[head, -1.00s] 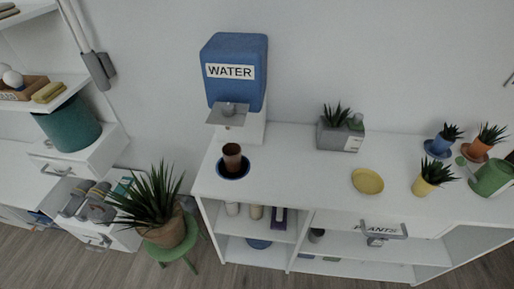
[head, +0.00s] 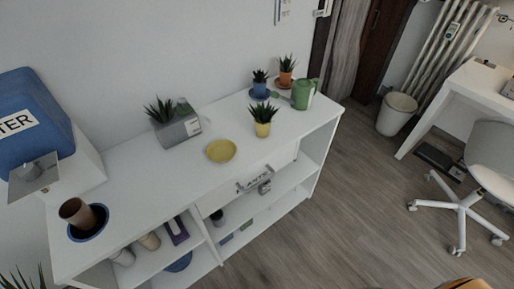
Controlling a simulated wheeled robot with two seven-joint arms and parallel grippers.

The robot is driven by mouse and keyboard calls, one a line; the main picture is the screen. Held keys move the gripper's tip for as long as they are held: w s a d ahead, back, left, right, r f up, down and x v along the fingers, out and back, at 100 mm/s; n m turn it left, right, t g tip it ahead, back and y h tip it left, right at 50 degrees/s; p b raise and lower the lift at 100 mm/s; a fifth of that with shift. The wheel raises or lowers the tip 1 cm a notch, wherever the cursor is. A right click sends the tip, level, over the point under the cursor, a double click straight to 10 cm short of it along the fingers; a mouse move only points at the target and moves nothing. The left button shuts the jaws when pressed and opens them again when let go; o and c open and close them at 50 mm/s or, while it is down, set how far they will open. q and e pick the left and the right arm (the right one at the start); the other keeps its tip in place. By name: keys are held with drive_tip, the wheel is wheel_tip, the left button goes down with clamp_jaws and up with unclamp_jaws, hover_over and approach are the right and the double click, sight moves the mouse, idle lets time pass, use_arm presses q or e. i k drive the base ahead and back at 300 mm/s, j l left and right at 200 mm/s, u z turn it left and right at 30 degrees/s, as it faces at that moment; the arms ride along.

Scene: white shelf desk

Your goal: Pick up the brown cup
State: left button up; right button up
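The brown cup (head: 76,212) stands on a dark blue saucer (head: 101,222) at the left end of the white shelf desk (head: 150,190), below and in front of the blue water dispenser (head: 30,120). Nothing covers the cup. Neither of my grippers shows in the head view, so I cannot see their state.
On the desk top are a yellow plate (head: 221,151), a grey planter (head: 178,130), several small potted plants and a green watering can (head: 303,94). The floor (head: 350,190) in front of the desk is clear. A white chair (head: 495,155) and a bin (head: 397,113) stand at right.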

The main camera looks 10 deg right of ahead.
sight(74, 211)
drive_tip(key=u, duration=1.3)
drive_tip(key=k+j, duration=0.05)
